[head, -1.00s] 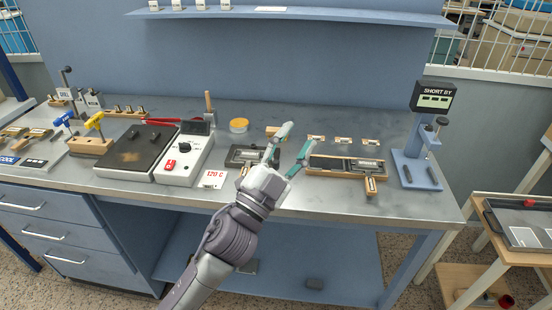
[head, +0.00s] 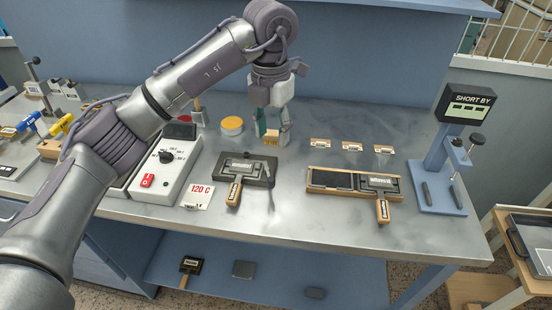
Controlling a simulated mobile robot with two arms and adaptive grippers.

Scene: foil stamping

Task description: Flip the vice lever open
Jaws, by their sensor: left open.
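A dark block that looks like the vice (head: 262,163) lies flat on the metal bench, left of centre. It holds a pale strip, and a wooden-handled tool (head: 234,192) sticks out toward the front. A thin grey part at its right side may be the lever; its exact position is hard to tell. My right gripper is not in view.
A control box (head: 172,158) and a 120 C card (head: 197,196) stand left of the vice. A wooden tray (head: 314,181) with a second handled tool lies to the right. A SHORT BY gauge (head: 467,104) stands far right. Bench between vice and tray is clear.

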